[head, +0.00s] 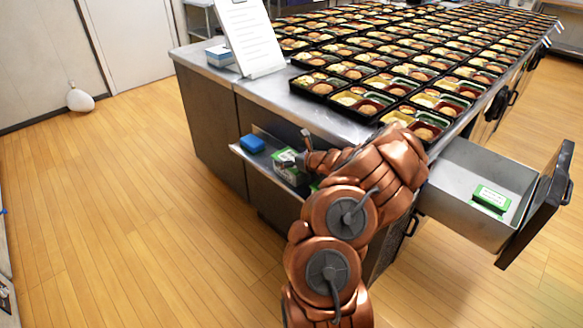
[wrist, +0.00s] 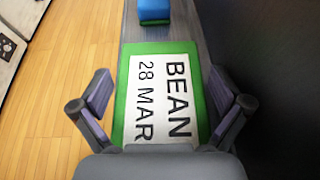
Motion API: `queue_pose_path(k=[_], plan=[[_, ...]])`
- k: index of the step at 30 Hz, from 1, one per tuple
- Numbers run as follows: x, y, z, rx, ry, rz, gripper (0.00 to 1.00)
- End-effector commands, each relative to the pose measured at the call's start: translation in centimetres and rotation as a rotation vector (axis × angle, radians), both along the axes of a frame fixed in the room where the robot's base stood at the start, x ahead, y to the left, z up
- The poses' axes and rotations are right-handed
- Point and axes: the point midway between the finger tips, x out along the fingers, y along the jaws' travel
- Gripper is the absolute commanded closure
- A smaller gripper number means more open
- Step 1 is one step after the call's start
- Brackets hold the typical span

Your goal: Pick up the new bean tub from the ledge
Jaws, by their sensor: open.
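The bean tub (wrist: 122,95) shows in the wrist view as a green-edged box with a white label reading "BEAN 28 MAR". In the head view a green and white tub (head: 285,160) stands on the metal ledge (head: 262,158) at the counter's side, partly hidden by my arm. My gripper (wrist: 161,105) is open, with one finger on each side of the tub's label. In the head view my gripper (head: 305,150) is at the tub, its fingers mostly hidden. I cannot tell whether the fingers touch the tub.
A blue block (head: 252,143) sits on the ledge beyond the tub, also in the wrist view (wrist: 154,10). An open drawer (head: 470,170) holds another green and white tub (head: 491,198). Bento trays (head: 318,85) cover the counter.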

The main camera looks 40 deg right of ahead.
Motion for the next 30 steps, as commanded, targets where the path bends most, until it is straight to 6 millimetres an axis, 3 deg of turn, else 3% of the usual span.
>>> queue_pose_path(k=[8, 25, 30], plan=[[0.19, 0.01, -0.08, 0.000, 0.000, 0.000, 0.00], [0.16, 0.02, -0.08, 0.000, 0.001, 0.000, 0.59], [0.17, 0.01, -0.06, 0.000, 0.000, 0.000, 0.62]])
